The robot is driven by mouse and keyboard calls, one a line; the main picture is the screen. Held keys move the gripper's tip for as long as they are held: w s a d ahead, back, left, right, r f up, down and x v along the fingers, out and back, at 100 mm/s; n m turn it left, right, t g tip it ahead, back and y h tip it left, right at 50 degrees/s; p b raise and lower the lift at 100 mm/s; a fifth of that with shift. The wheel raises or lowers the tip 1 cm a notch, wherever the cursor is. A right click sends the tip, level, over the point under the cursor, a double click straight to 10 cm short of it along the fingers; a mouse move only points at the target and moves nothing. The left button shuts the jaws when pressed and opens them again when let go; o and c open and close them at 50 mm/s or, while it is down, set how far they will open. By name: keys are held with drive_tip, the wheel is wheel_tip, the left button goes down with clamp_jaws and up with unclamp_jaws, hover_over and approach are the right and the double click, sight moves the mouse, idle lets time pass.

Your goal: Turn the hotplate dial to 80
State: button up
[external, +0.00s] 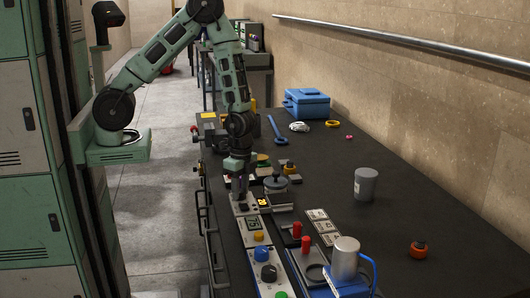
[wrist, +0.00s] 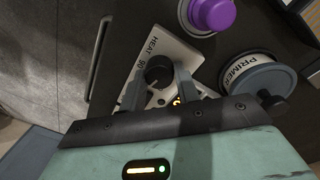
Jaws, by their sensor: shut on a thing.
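The hotplate dial (wrist: 158,70) is a round black knob on a white panel (wrist: 185,48) marked HEAT in the wrist view. A printed number, perhaps 90, stands beside the knob. My gripper (wrist: 158,88) has its two grey fingers on either side of the knob and is shut on it. A yellow lit readout (wrist: 177,100) is partly hidden by my gripper. In the external view my gripper (external: 240,184) points down at the panel near the bench's left edge. The readout there (external: 262,202) glows yellow, too small to read surely.
A tin marked PRIMER (wrist: 258,72) and a purple knob (wrist: 212,12) stand close by. Red-handled levers (external: 297,230), a metal mug (external: 346,256) and a blue-knobbed box (external: 268,273) are nearer the camera. A grey canister (external: 366,185) stands right; the bench around it is mostly clear.

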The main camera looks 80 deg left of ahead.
sight(243, 190)
idle(0.3)
drive_tip(key=o, duration=1)
drive_tip(key=shift+c, duration=0.2)
wheel_tip(243, 190, up, 18)
drive_tip(key=p, duration=0.1)
drive_tip(key=shift+w+a+f, duration=0.25)
drive_tip(key=shift+w+a, duration=0.05)
drive_tip(key=shift+w, duration=0.1)
drive_tip(key=s+a+n+y+b, duration=0.1)
drive_tip(key=s+a+n, duration=0.25)
drive_tip(key=a, duration=0.45)
drive_tip(key=s+a+n+b, duration=0.1)
drive_tip(key=s+a+n, duration=0.25)
drive_tip(key=a, duration=0.45)
drive_tip(key=s+a+n+b, duration=0.1)
drive_tip(key=s+a+n, duration=0.8)
drive_tip(key=s, duration=0.3)
drive_tip(key=shift+r+n, duration=0.3)
drive_tip(key=shift+n, duration=0.3)
